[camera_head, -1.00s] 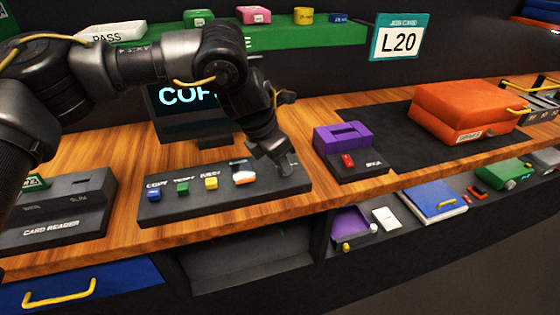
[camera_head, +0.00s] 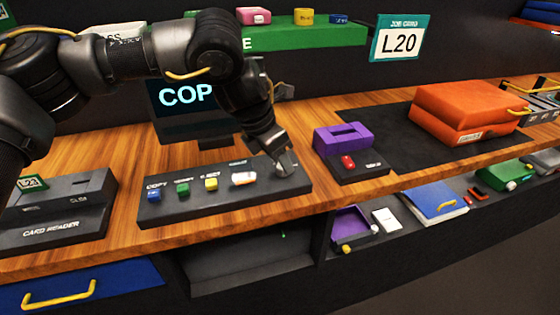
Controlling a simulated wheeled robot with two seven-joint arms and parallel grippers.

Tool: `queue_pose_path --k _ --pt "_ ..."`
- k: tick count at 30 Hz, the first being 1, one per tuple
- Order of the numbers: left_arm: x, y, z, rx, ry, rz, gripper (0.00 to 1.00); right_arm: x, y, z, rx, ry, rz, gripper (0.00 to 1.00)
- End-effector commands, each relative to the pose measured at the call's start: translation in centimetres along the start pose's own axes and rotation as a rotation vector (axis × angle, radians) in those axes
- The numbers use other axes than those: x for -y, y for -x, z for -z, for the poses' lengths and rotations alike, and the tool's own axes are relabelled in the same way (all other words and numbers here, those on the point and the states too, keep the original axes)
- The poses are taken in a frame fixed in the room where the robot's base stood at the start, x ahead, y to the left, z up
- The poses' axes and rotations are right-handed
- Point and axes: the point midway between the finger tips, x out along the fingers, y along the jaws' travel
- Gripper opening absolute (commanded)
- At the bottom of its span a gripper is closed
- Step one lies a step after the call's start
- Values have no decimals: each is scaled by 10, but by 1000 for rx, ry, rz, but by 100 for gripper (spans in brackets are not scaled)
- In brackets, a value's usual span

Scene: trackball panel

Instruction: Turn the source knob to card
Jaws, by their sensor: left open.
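The dark button panel (camera_head: 220,201) lies on the wooden counter, with a blue button (camera_head: 154,194), a green button (camera_head: 183,189), a yellow button (camera_head: 211,184) and a white control with an orange edge (camera_head: 244,178) in a row. Small labels above them are mostly unreadable. My left gripper (camera_head: 287,167) points down at the right end of the panel, open. It covers whatever control sits there; I cannot make out the source knob for certain, nor whether the fingers touch anything. My right gripper is not in view.
A screen (camera_head: 185,108) showing "COP" stands behind the panel, partly behind my left arm. A card reader (camera_head: 55,222) with a green card is at left. A purple box device (camera_head: 343,139) with a red button stands close to the right of the gripper. An orange case (camera_head: 465,105) is farther right.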

Motion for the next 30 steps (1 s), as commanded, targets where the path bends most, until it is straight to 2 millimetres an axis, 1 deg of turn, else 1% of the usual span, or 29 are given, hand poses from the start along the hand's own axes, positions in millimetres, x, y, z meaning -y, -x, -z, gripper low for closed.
queue_pose_path --k 1,6,9,13,18,25,26,28,30 --pt "0 10 0 2 0 -2 46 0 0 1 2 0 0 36" --pt "-1 45 0 3 0 -3 46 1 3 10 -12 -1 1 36" --pt "-1 63 0 2 2 -2 46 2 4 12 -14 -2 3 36" --pt "-1 80 0 1 2 -2 46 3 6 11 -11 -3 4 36" --pt "-1 90 0 0 2 -2 46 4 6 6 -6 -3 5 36" --pt "-1 90 1 -1 2 -1 46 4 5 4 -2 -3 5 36" --pt "-1 90 1 -1 2 -1 46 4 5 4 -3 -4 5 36" --pt "-1 90 0 0 2 -1 46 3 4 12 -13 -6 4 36" --pt "0 90 0 0 1 0 46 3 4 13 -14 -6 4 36"
